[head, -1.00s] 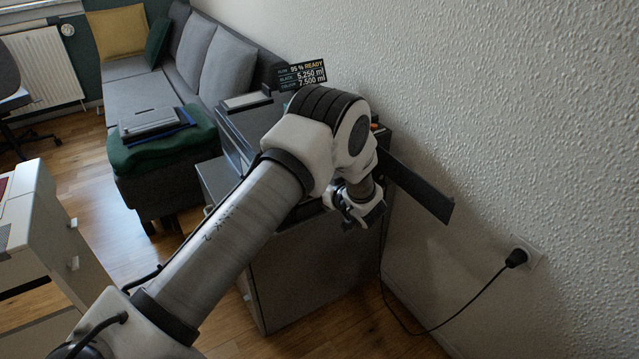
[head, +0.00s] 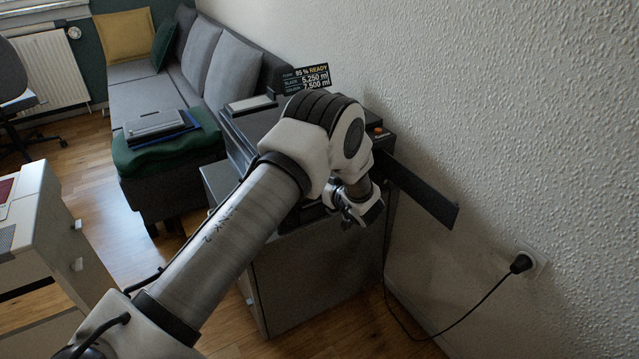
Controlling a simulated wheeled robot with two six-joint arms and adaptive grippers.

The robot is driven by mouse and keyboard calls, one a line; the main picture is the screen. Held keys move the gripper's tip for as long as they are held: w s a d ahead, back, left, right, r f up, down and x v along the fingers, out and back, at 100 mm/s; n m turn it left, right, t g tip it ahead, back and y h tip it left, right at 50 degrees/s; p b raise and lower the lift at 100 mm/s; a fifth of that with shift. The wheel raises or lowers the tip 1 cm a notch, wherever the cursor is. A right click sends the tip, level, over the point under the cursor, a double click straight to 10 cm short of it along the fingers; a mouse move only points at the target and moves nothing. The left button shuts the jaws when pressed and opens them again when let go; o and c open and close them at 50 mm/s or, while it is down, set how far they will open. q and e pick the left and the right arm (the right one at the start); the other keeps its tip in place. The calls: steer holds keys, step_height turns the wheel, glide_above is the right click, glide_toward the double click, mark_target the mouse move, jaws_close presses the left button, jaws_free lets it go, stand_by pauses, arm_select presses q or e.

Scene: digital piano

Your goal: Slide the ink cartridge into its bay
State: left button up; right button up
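My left arm comes in from the lower left, and its gripper (head: 360,212) points down at the near front of a dark printer (head: 246,122). I cannot tell whether the fingers are open or shut, or whether they hold anything. I cannot make out the ink cartridge. My wrist and forearm cover much of the printer's front, and I cannot make out the bay. A long dark flap or panel (head: 425,192) sticks out at the printer's right side, near the wall. My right gripper is not in view.
The printer stands on a grey cabinet (head: 310,275) against the textured wall (head: 500,120). A display (head: 307,80) reads 85 % READY. A cable runs to a wall socket (head: 533,262). A sofa (head: 165,195) stands behind at left, a white drawer unit (head: 35,225) at far left.

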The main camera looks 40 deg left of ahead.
arm_select(q)
steer(key=shift+w+a, duration=0.2)
steer(key=shift+a, duration=0.3)
steer(key=o, duration=1.2)
steer(key=shift+s+d+r+p, duration=0.15)
steer(key=shift+d+r+p, duration=0.1)
steer(key=shift+d+p, duration=0.25)
steer(key=p+v, duration=0.1)
steer(key=v, duration=0.3)
steer(key=shift+f+p, duration=0.1)
steer(key=shift+p, duration=0.25)
